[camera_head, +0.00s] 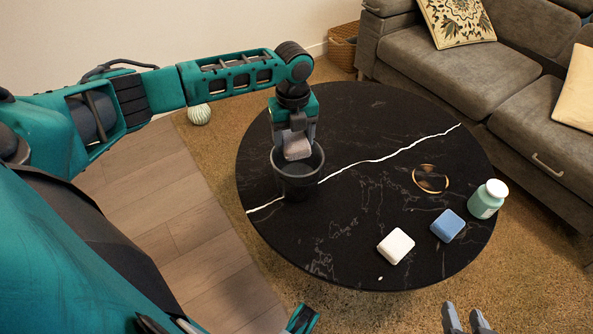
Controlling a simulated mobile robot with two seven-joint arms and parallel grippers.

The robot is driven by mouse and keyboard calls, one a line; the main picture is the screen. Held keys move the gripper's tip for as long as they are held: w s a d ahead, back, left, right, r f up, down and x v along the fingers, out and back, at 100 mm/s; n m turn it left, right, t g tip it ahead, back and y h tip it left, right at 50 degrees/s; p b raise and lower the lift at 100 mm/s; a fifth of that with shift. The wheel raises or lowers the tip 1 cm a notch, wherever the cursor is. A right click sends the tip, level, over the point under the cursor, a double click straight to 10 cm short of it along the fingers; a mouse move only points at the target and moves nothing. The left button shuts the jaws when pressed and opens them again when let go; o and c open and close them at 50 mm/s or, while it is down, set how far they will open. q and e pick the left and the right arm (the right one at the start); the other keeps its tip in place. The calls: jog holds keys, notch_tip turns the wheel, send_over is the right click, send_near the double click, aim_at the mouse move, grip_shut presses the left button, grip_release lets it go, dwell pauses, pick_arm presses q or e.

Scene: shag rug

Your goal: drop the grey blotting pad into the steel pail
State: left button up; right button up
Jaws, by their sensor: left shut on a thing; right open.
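The steel pail (300,188) is dark grey and stands upright on the round black table, left of its middle. My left gripper (297,140) points down over the pail and is shut on the grey blotting pad (297,148). The pad is a small grey block at the level of the pail's mouth, over its opening. I cannot tell whether its lower edge is below the rim. My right gripper (467,318) is open and empty at the bottom edge of the picture, in front of the table.
On the black table (345,240) are a white block (395,246), a blue block (447,226), a mint bottle with a white cap (488,199) and a gold-rimmed round item (430,179). A grey sofa (450,75) stands behind. The table's middle is clear.

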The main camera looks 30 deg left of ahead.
pick_arm(q)
jog(key=o, duration=1)
jog(key=shift+o, duration=0.2)
jog(key=shift+r, duration=0.1)
notch_tip(320, 180, up, 13)
jog(key=p, duration=0.4)
